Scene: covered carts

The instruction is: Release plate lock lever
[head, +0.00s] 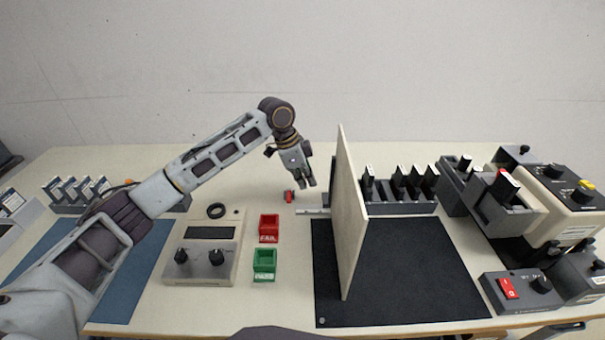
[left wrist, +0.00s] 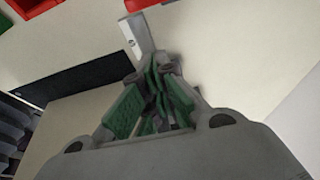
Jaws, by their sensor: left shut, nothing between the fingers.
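A small lever with a red end (head: 290,196) stands on the table behind the red bin, left of the upright cream plate (head: 347,235). My left gripper (head: 309,185) reaches down from above, close to the right of the lever. Its green-padded fingers (left wrist: 155,70) are shut with nothing between them. I cannot tell whether a finger touches the lever. A thin metal strip (head: 312,212) lies between lever and plate. My right gripper is not in view.
The plate stands on a black mat (head: 420,270), with a rack of dark slots (head: 400,209) behind it. Red (head: 269,238) and green (head: 264,276) bins and a meter box (head: 205,262) stand at left. Machines (head: 560,200) crowd the right. The table behind the gripper is clear.

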